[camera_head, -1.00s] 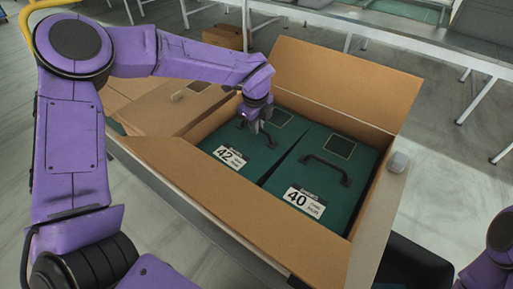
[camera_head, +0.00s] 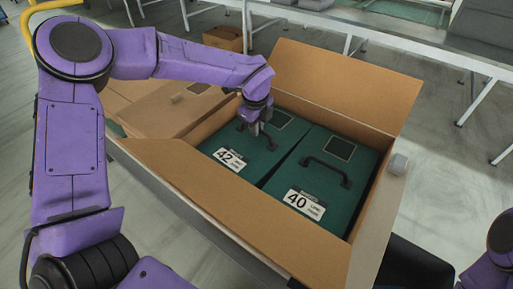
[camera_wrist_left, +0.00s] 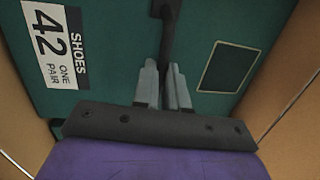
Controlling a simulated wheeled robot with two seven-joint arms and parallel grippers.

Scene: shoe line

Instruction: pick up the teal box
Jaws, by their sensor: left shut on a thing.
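Two teal shoe boxes sit side by side in an open cardboard carton (camera_head: 357,91). The left teal box (camera_head: 212,146) is labelled 42, and the right teal box (camera_head: 325,178) is labelled 40. Each has a dark handle on top. My left gripper (camera_head: 258,128) is at the 42 box's handle. In the left wrist view the fingers of my left gripper (camera_wrist_left: 166,88) are closed on the dark handle (camera_wrist_left: 167,38), above the teal lid (camera_wrist_left: 108,55). The fingers partly hide the handle. My right gripper is out of view; only part of my right arm shows at the lower right.
Another small carton (camera_head: 226,37) and grey tables (camera_head: 330,22) are behind.

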